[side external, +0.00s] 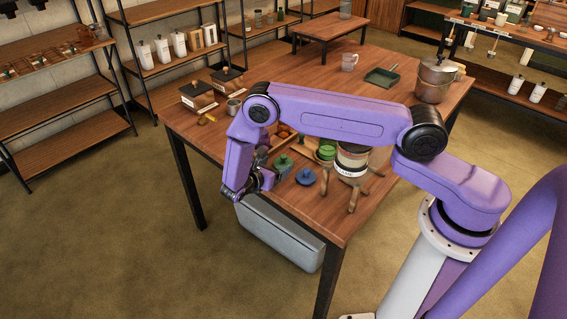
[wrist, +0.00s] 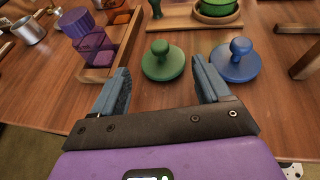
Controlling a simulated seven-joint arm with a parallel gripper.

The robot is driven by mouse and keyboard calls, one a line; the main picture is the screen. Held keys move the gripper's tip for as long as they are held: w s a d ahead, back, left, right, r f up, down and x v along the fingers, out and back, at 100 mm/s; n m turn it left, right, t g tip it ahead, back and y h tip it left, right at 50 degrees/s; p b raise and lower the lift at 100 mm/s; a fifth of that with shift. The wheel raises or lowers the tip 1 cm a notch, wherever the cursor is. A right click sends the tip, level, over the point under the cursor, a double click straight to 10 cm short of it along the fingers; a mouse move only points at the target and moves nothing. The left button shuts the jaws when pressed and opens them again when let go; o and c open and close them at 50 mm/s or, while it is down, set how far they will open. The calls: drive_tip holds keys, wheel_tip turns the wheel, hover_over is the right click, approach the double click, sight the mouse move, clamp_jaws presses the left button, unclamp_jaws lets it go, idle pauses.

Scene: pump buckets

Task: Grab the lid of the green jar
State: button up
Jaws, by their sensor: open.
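A green round lid with a knob (wrist: 162,62) lies on the wooden table, ahead of my gripper (wrist: 161,76) in the wrist view. The lid appears between the two finger lines, and I see no contact. My gripper is open and empty. In the side external view my gripper (side external: 262,182) is at the table's near edge, left of the green lid (side external: 283,164). A blue knobbed lid (wrist: 237,62) lies just right of the green one; it also shows in the side view (side external: 305,177). A green round vessel (wrist: 217,9) stands behind on a wooden board.
A wooden tray (wrist: 104,73) with purple and orange containers stands left of the green lid. A metal cup (wrist: 30,31) is farther left. A large jar (side external: 352,160) stands right of the lids. A grey bin (side external: 280,232) hangs at the table's near edge.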

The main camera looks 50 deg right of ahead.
sight(282, 160)
drive_tip(key=shift+r+x, duration=0.1)
drive_tip(key=shift+x, duration=1.3)
drive_tip(key=shift+r+x, duration=0.15)
drive_tip(key=shift+x, duration=1.25)
drive_tip(key=shift+s, duration=0.1)
drive_tip(key=c, duration=0.7)
